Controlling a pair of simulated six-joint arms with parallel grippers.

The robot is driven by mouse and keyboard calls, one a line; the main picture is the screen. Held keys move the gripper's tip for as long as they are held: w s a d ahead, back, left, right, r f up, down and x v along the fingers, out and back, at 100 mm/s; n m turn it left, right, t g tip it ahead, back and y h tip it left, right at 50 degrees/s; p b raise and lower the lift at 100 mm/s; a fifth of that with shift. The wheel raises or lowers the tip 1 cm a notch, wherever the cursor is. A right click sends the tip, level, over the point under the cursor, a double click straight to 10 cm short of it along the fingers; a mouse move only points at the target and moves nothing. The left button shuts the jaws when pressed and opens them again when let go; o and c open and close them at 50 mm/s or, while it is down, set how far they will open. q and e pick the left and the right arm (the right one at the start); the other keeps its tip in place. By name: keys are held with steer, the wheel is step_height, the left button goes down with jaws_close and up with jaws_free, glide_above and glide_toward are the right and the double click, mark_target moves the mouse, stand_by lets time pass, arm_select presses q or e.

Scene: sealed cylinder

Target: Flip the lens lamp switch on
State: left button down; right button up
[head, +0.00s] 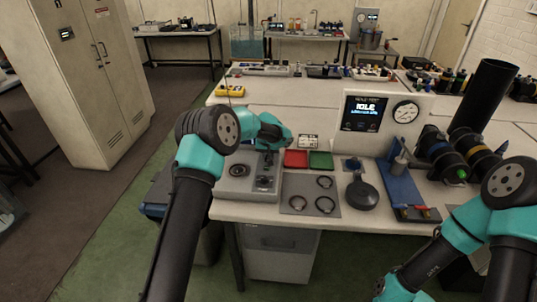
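A dark round paddle-shaped head on a short neck (362,193) lies at the front of the bench, right of the ring mat; it may be the lens lamp, but I cannot tell. No switch can be made out at this size. My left gripper (268,156) points down over a grey block with round recesses (236,170) at the bench's left front. Its fingers are too small and dark to tell open from shut, or whether they touch anything. My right arm is at the lower right, off the bench front; its fingertips are not visible.
A grey mat with several black rings (298,204) lies beside the block. Red (296,159) and green (321,160) trays sit behind. A test unit reading IDLE (364,112), a blue clamp stand (402,186) and black cylinders (440,152) crowd the right. The bench's front edge is near.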

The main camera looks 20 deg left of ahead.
arm_select(q)
steer(key=shift+w+a+g, duration=0.15)
steer(key=shift+w+g, duration=0.2)
steer(key=shift+g, duration=0.85)
steer(key=c, duration=1)
jaws_free()
steer(key=shift+o, duration=0.2)
step_height(320, 180, up, 17)
steer(key=s, duration=0.1)
steer(key=shift+r, duration=0.2)
steer(key=shift+s+d+f+h, duration=0.1)
steer(key=shift+d+h, duration=0.1)
steer(key=shift+h, duration=0.1)
